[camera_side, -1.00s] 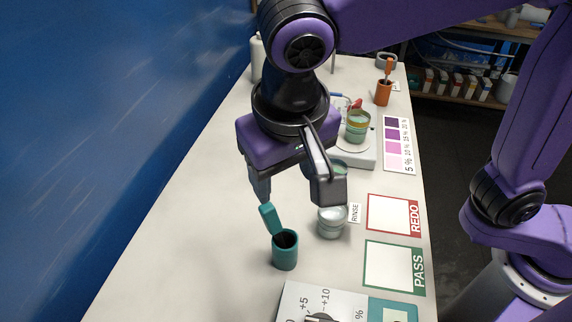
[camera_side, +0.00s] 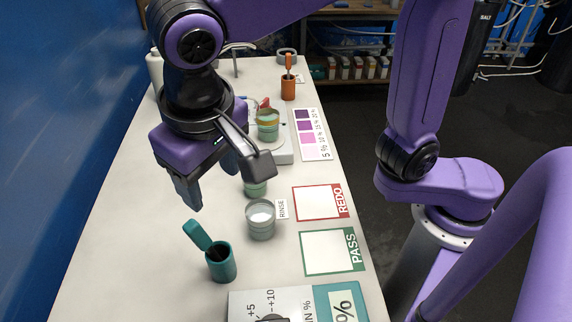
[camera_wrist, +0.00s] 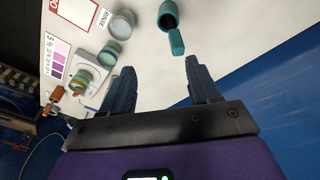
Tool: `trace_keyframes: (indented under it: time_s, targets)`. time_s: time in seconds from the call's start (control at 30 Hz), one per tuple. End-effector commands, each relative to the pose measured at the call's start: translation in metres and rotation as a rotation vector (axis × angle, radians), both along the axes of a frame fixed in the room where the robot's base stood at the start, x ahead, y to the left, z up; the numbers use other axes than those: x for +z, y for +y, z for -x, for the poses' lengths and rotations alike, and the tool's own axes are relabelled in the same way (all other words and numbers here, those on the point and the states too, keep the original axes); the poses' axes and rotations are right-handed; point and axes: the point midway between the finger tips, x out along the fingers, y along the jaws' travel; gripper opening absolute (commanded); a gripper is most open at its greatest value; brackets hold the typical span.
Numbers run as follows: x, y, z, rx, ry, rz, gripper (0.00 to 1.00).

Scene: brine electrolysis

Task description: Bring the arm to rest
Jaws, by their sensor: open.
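My gripper (camera_side: 226,192) is open and empty, hanging above the bench with its fingers spread. In the side view it is just above and behind a teal spatula (camera_side: 198,235), which leans in a teal cup (camera_side: 221,262). The wrist view shows both fingers (camera_wrist: 160,68) apart with nothing between them. There, the teal spatula (camera_wrist: 177,42) and teal cup (camera_wrist: 168,15) lie beyond the fingertips, toward the right finger.
A glass rinse jar (camera_side: 261,220) and a green-filled jar (camera_side: 256,187) stand close below. Another jar (camera_side: 268,125) sits on a white scale (camera_side: 283,150). An orange cup (camera_side: 288,88) stands farther back. REDO (camera_side: 323,203) and PASS (camera_side: 333,251) mats lie along the right edge.

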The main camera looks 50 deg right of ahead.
Motion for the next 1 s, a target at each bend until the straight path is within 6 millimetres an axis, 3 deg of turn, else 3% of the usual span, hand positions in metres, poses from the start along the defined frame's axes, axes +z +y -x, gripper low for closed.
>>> trace_keyframes:
  time_s: [0.2, 0.47, 0.8, 1.0]
  targets:
    - [-0.017, -0.057, -0.002, 0.201, 0.056, 0.015, 0.61]
    - [-0.038, -0.125, 0.012, 0.442, 0.113, 0.022, 0.61]
    - [-0.066, -0.214, 0.055, 0.747, 0.169, 0.017, 0.61]
    - [-0.081, -0.256, 0.087, 0.906, 0.188, 0.009, 0.61]
